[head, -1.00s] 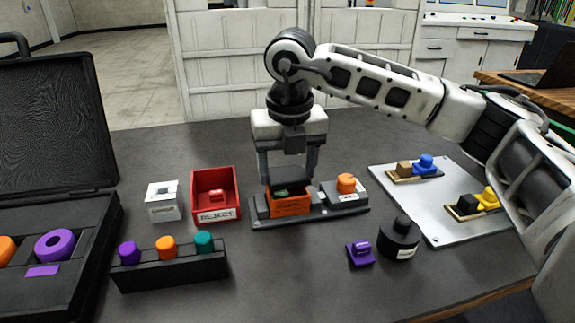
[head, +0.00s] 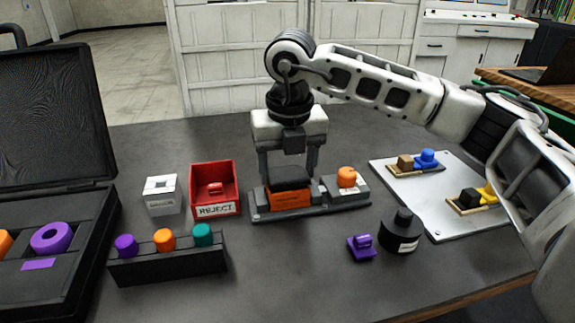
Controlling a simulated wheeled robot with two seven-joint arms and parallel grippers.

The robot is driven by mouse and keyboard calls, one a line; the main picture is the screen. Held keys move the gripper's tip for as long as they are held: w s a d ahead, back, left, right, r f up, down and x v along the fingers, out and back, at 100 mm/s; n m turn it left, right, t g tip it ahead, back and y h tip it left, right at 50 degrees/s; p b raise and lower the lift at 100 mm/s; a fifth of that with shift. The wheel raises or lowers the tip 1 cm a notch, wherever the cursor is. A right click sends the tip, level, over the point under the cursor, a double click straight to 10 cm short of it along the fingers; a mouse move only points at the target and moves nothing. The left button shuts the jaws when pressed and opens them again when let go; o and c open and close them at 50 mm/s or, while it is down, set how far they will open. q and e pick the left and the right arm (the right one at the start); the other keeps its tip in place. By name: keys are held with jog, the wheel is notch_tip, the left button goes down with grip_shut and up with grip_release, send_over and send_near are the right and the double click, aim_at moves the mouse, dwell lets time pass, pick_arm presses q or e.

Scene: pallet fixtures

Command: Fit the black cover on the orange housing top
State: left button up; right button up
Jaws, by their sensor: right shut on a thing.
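The orange housing (head: 290,198) sits in a grey fixture on the table, under my right gripper. The black cover (head: 289,178) lies over the top of the housing and hides its inside. It looks about level, and I cannot tell whether a small gap is left beneath it. My right gripper (head: 289,170) points straight down and is shut on the black cover, with one finger at each side. My left gripper is not in view.
The fixture base (head: 310,210) also carries a grey block with an orange knob (head: 347,177). Left stand a red reject bin (head: 215,190), a white box (head: 161,195) and a black rack (head: 168,264). A black cylinder (head: 402,233) and purple part (head: 361,247) stand front right, near a white plate (head: 435,222).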

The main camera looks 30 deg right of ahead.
jog(key=shift+f, duration=0.2)
dwell(0.3)
jog(key=o, duration=1)
jog(key=shift+c, duration=1)
jog(key=shift+r, duration=0.1)
jog(key=shift+r+p, duration=2.65)
jog(key=shift+r, duration=1.3)
